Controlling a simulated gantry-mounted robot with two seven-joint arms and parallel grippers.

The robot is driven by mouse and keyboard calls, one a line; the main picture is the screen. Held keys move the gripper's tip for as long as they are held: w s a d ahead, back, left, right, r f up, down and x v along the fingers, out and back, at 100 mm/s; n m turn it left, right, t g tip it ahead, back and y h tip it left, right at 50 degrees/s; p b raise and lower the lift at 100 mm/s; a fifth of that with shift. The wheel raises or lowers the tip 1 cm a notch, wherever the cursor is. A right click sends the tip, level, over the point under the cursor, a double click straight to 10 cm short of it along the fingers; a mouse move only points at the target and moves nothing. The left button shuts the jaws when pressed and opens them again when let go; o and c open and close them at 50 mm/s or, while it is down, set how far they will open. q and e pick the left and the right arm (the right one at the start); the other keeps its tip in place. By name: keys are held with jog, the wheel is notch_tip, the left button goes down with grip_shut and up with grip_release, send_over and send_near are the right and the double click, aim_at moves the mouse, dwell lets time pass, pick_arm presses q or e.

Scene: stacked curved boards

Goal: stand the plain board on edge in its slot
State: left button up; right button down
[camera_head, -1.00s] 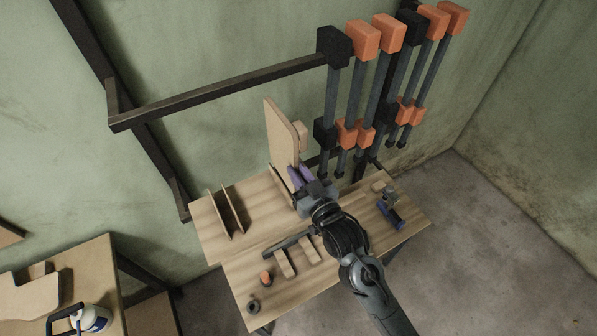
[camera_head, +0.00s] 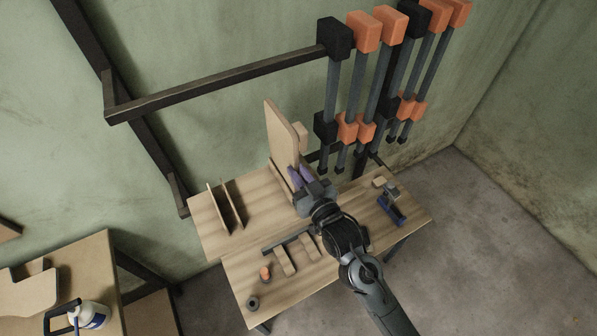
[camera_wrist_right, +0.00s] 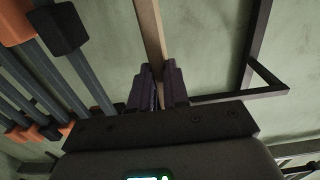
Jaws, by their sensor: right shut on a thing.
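The plain board (camera_head: 281,133) is a tall pale wooden panel, upright and slightly tilted, above the back of the workbench. My right gripper (camera_head: 297,178) is shut on its lower part with purple-grey fingers. In the right wrist view the board (camera_wrist_right: 149,30) shows as a narrow edge between the two fingers (camera_wrist_right: 159,86) and runs up out of frame. Two thin upright dividers (camera_head: 232,205) stand on the left part of the bench with a gap between them. Whether the board's lower edge touches the bench is hidden by the gripper. My left gripper is not in view.
Orange and black clamps (camera_head: 361,80) hang on the wall behind the board, close to its right. On the workbench (camera_head: 275,205) lie a blue-handled tool (camera_head: 391,211), a bar clamp with wooden blocks (camera_head: 285,256) and small parts at the front. A second table (camera_head: 95,262) stands at left.

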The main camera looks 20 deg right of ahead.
jog(key=shift+f+b, duration=0.35)
jog(key=shift+f, duration=0.3)
jog(key=shift+f+b, duration=0.3)
jog(key=shift+f, duration=0.35)
jog(key=shift+f+b, duration=0.3)
jog(key=shift+f, duration=0.3)
jog(key=c, duration=1.4)
grip_release()
jog(key=shift+o, duration=0.2)
jog(key=shift+s, duration=0.1)
jog(key=shift+s+d+p, duration=0.2)
jog(key=shift+s+p, duration=0.9)
jog(key=shift+s, duration=1.05)
jog(key=shift+o, duration=0.5)
